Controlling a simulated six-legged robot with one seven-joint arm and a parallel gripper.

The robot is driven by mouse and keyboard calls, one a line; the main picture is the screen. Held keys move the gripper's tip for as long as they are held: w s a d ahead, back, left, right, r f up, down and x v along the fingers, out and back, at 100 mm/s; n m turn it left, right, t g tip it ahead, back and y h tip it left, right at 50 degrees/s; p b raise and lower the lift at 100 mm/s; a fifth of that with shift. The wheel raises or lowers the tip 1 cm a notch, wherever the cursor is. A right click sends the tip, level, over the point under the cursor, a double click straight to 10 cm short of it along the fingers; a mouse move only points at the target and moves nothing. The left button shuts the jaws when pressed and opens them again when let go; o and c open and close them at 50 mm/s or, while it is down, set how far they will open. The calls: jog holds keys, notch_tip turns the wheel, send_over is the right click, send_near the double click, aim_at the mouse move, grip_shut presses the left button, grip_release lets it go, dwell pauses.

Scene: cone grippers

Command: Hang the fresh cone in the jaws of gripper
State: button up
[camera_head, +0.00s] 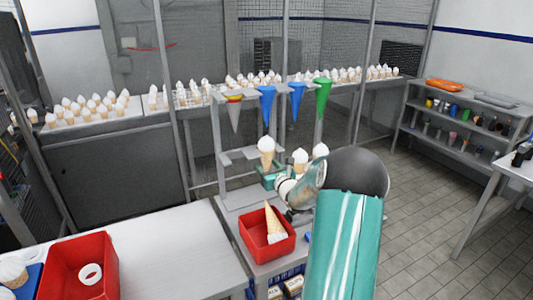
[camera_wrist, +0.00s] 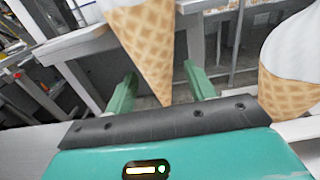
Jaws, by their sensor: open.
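An ice-cream cone (camera_head: 266,146) with a white top stands upright at my gripper (camera_head: 270,178), by the grey stand. In the wrist view the waffle part of a cone (camera_wrist: 145,45) points down between my gripper's two green fingers (camera_wrist: 160,92). The fingers are apart; whether they touch the cone cannot be told. A second cone (camera_wrist: 290,85) shows at the right of the wrist view. Two more white-topped cones (camera_head: 300,157) (camera_head: 321,149) stand just right in the head view. Which cone is the fresh one, and the jaws the task names, I cannot tell.
A red bin (camera_head: 287,247) holds a tipped cone (camera_head: 272,222). Another red bin (camera_head: 110,262) holds a white ring. Rows of cones line the back counter.

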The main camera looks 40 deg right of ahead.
jog(key=c, duration=0.8)
jog(key=shift+r, duration=0.45)
jog(key=v, duration=0.8)
jog(key=shift+s, duration=0.25)
dwell(1.0)
dwell(0.6)
